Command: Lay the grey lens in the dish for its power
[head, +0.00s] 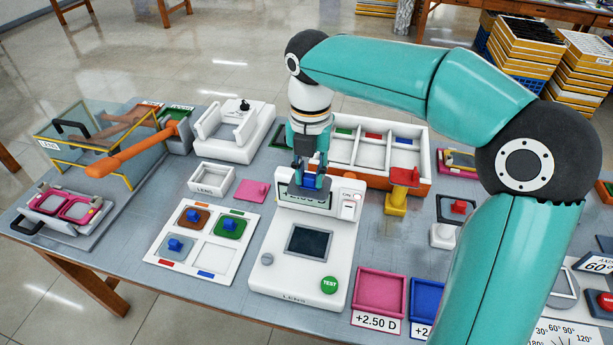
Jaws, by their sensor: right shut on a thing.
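My right gripper (311,172) is over the top slot of the white lens tester (268,277), shut on a blue knob (318,181). A dark grey piece (312,196) shows below the knob in the slot; I cannot tell how much of it is lens. A white four-place tray (222,262) holds a brown lens (187,222), a green lens (236,231) and a pale blue-grey lens (172,256), each with a blue knob; its lower right place is empty. A pink dish (380,290) marked +2.50 D and a partly hidden blue dish (424,301) are empty. My left gripper is out of view.
The tester has a dark screen (309,241) and a green TEST button (329,285). A yellow and red stand (397,203) is to its right. A white box marked LENS (209,189) and a pink plate (253,191) are behind the tray. My right arm covers the table's right side.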

